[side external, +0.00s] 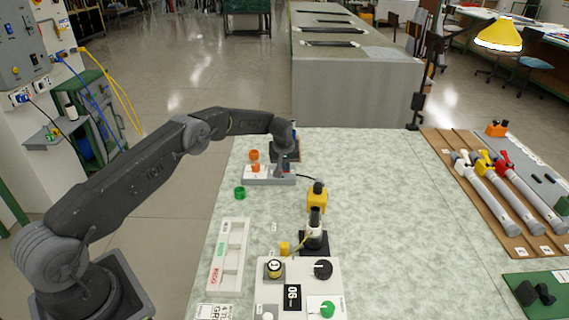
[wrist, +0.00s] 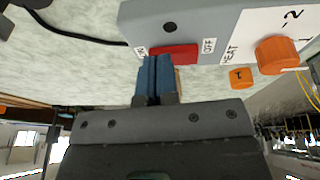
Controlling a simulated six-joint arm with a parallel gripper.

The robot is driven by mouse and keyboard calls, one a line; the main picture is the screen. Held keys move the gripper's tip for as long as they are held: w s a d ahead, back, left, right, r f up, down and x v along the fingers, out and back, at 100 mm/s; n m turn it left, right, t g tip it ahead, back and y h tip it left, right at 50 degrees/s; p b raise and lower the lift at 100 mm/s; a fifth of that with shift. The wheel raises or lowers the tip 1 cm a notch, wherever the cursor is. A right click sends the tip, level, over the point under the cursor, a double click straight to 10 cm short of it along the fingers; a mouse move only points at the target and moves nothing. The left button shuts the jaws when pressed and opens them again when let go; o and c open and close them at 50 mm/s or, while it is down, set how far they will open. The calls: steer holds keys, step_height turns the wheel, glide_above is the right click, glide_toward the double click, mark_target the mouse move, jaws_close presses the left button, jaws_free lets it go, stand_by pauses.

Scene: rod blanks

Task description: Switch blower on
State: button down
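The grey control box (side external: 285,180) stands on the table below my gripper. The wrist view shows its grey face (wrist: 150,18), a red rocker switch (wrist: 180,52) with ON at its left end and OFF at its right, and an orange knob (wrist: 277,52) by the word HEAT. My gripper (wrist: 157,72) has its blue fingers together, with nothing seen between them. The fingertips overlap the lower left part of the switch, towards ON. I cannot tell whether they touch it. In the side view my gripper is down at the box, its fingertips hidden.
A yellow-headed device (side external: 317,198) and a panel with knobs (side external: 300,290) stand nearer. A brown rack (side external: 470,190) with tubes is at the right. The table's middle right is clear.

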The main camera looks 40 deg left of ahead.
steer(key=shift+f, duration=0.2)
steer(key=shift+s+a, duration=0.6)
steer(key=shift+s, duration=0.05)
steer(key=shift+r, duration=0.6)
steer(key=w+v, duration=0.1)
steer(key=v, duration=1.1)
steer(key=shift+d+r, duration=0.2)
steer(key=shift+r, duration=0.35)
steer(key=shift+w+r, duration=0.1)
